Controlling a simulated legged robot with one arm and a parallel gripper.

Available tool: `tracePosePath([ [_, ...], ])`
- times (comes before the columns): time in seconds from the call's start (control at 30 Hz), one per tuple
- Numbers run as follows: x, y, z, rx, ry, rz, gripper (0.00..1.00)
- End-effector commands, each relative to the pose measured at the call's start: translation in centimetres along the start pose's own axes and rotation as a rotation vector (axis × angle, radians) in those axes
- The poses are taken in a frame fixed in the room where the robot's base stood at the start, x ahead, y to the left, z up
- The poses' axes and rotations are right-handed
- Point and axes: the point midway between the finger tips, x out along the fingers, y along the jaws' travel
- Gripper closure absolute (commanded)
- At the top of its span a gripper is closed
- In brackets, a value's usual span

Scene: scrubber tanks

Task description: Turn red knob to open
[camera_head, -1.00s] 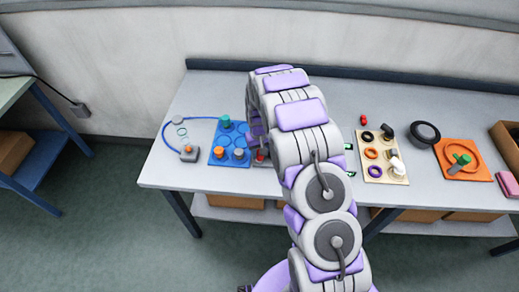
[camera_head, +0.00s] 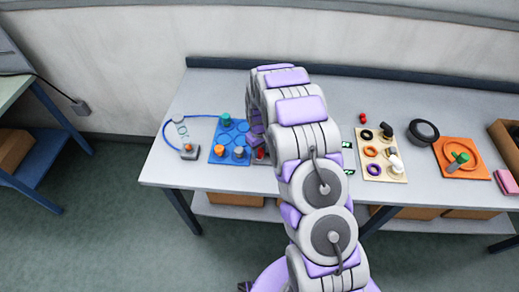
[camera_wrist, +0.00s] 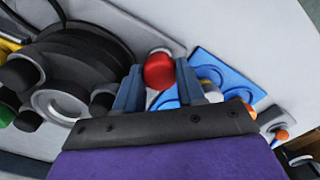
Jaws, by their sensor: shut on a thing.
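The red knob (camera_wrist: 158,72) is a rounded red piece between my gripper's two grey-blue fingers in the wrist view. My gripper (camera_wrist: 160,84) is shut on it, one finger on each side. In the head view, a small part of the red knob (camera_head: 261,154) shows at the left edge of my arm, beside the blue board. My arm hides the gripper and most of the knob's base in that view. How far the knob is turned cannot be told.
A blue board (camera_head: 217,154) with orange and green pegs lies just left of the knob. A dark round fixture (camera_wrist: 75,80) is close on the left in the wrist view. A beige ring board (camera_head: 370,178) and an orange board (camera_head: 450,146) stand farther right on the table.

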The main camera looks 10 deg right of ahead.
Motion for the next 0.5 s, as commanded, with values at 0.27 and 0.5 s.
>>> tracePosePath([
  [0.27, -0.10, 0.05, -0.12, 0.000, 0.004, 0.002, 0.43],
  [0.5, -0.05, 0.14, -0.03, 0.001, 0.003, 0.001, 0.35],
])
